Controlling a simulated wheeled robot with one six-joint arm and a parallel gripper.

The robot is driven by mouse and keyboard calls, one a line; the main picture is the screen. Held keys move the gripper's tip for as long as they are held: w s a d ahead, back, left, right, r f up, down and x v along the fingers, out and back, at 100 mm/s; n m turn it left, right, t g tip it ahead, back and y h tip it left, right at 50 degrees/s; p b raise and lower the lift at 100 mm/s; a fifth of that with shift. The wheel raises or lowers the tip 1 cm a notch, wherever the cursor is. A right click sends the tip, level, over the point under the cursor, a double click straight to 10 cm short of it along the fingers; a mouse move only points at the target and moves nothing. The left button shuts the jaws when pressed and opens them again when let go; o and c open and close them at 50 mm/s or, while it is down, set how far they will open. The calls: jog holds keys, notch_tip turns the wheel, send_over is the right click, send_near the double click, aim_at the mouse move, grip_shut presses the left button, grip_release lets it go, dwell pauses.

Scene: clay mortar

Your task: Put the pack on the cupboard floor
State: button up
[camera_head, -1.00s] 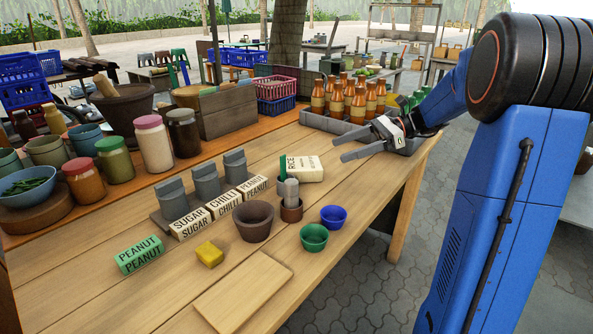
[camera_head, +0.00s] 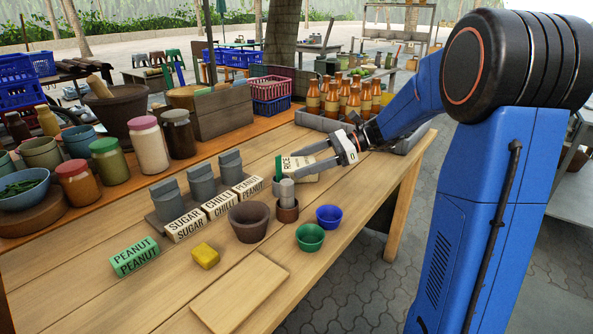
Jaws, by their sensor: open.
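A cream pack marked RICE (camera_head: 291,163) lies on the wooden table, behind the small brown cup with grey and green sticks. My gripper (camera_head: 297,166) is open at the pack, with its fingers pointing left. The near finger crosses in front of the pack and the far finger is by its back edge. The gripper partly hides the pack, and I cannot tell whether the fingers touch it. I cannot make out a cupboard in this view.
The stick cup (camera_head: 287,209), a brown bowl (camera_head: 249,222), a green bowl (camera_head: 310,237) and a blue bowl (camera_head: 329,217) stand in front of the pack. Grey containers behind label blocks (camera_head: 219,204) are to its left. A bottle tray (camera_head: 316,121) is behind.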

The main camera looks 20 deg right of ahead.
jog(key=shift+x, duration=1.05)
jog(key=shift+c, duration=0.6)
jog(key=c, duration=0.8)
jog(key=shift+r, duration=0.15)
